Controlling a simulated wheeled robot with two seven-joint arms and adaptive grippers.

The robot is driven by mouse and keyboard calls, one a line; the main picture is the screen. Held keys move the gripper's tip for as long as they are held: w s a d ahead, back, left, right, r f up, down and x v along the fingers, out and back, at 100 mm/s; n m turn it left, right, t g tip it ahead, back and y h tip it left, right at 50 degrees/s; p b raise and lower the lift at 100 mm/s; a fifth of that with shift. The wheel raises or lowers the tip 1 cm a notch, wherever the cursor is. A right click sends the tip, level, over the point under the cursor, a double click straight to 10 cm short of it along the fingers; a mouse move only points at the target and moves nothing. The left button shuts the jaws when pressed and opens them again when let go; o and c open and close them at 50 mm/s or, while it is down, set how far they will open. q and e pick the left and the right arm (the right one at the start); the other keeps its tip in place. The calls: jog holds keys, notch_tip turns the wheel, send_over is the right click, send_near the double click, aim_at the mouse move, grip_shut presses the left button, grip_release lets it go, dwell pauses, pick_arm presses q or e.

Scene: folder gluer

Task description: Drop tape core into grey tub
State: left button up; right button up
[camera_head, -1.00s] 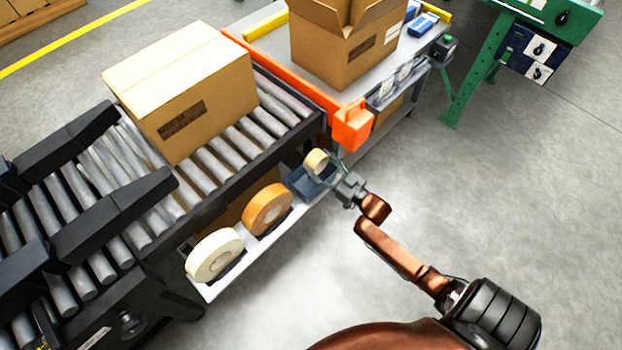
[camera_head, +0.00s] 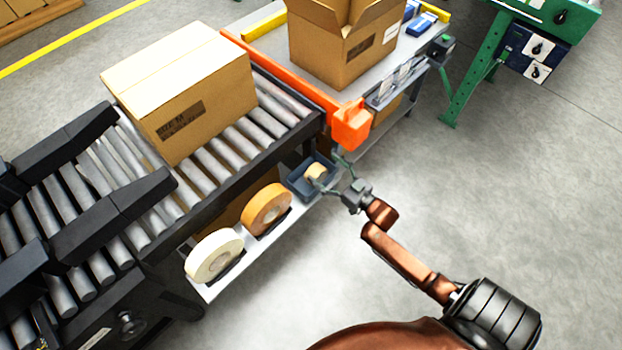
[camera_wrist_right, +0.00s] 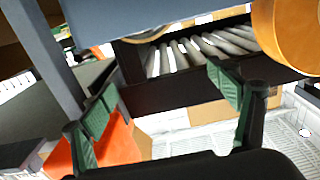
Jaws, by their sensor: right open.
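The tape core (camera_head: 315,172) is a small tan ring in the head view. It lies inside the grey tub (camera_head: 298,190), a small blue-grey box at the right end of the side shelf. My right gripper (camera_head: 330,172) is open just right of the tub, its fingers spread and apart from the core. In the right wrist view its green-padded fingers (camera_wrist_right: 168,105) are wide apart with nothing between them. A blue-grey surface at the top of that view looks like the tub (camera_wrist_right: 130,18). My left gripper is not in view.
An orange tape roll (camera_head: 267,208) and a cream tape roll (camera_head: 214,255) stand on the white shelf (camera_head: 240,268) left of the tub. A roller conveyor (camera_head: 230,150) with a closed carton (camera_head: 185,90) runs behind. An orange post (camera_head: 352,125) stands close above the gripper. The floor to the right is clear.

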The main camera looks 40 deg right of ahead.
jog(key=s, duration=0.9)
jog(key=shift+d, duration=0.35)
